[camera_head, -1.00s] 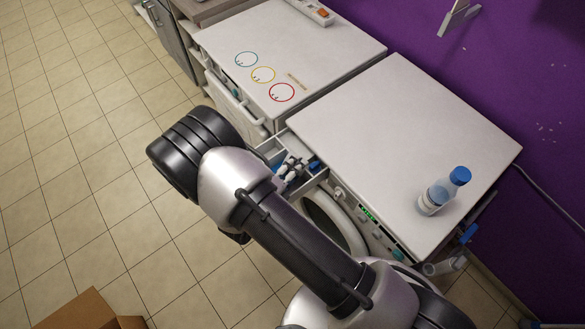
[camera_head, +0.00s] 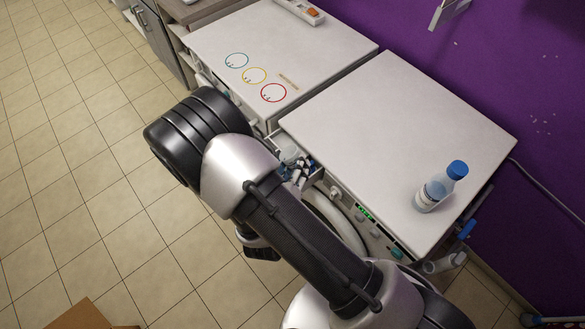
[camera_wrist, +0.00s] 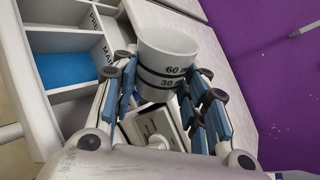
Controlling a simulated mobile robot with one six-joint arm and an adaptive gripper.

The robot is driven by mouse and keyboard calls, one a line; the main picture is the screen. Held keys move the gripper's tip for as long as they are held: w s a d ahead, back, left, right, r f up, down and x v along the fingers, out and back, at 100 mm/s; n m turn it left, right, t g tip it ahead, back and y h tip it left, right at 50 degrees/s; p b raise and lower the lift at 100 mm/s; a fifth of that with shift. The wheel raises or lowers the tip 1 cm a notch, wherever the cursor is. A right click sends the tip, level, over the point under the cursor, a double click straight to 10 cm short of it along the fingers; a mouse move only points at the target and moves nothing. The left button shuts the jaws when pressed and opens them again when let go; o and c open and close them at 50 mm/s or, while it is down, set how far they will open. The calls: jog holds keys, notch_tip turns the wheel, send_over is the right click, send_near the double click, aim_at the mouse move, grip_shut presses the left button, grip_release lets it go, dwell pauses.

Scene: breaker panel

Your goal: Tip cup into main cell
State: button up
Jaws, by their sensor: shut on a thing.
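A flat blue surface (camera_wrist: 75,70) lies in one compartment beside the MAIN label. In the head view, the cup (camera_head: 290,155) shows at the drawer, and my arm hides much of the gripper.
A white washing machine (camera_head: 400,130) has a blue-capped bottle (camera_head: 440,188) on its top. Its round door below is partly hidden by my arm. A second white appliance (camera_head: 300,45) with coloured rings stands left. A purple wall (camera_head: 540,80) is behind.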

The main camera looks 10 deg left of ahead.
jog(key=shift+m+t+y+b, duration=0.35)
jog(key=shift+m+b, duration=0.25)
jog(key=shift+b, duration=0.3)
jog(key=m+b, duration=0.1)
jog(key=m+y+b, duration=0.1)
jog(key=shift+r+t+b, duration=0.35)
jog(key=shift+r, duration=0.05)
jog(key=shift+r+m+b, duration=0.45)
jog(key=shift+m, duration=0.15)
jog(key=shift+r, duration=0.15)
